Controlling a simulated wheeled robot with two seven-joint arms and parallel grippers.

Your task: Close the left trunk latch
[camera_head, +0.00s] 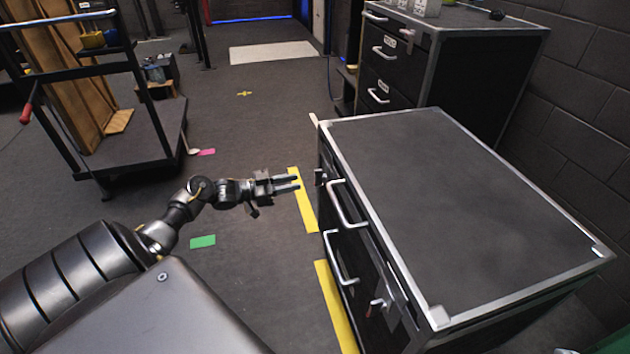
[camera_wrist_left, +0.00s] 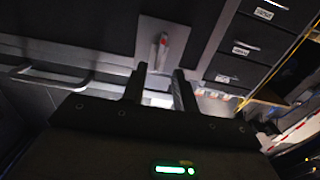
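A black trunk (camera_head: 470,190) with metal edges stands at the right in the head view. Its left latch (camera_head: 319,177) is a small piece on the front face, near the far end. In the left wrist view the latch (camera_wrist_left: 160,50) is a metal lever with a red tip, on a grey plate. My left gripper (camera_head: 297,183) is open and empty, pointing at the left latch with a small gap. In the wrist view its two fingers (camera_wrist_left: 157,85) are apart, with the latch beyond and between them. My right gripper is not in view.
A second latch (camera_head: 374,306) with a red tip is at the trunk's near end. Two bar handles (camera_head: 347,205) project from the front. A drawer cabinet (camera_head: 400,65) stands behind the trunk.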

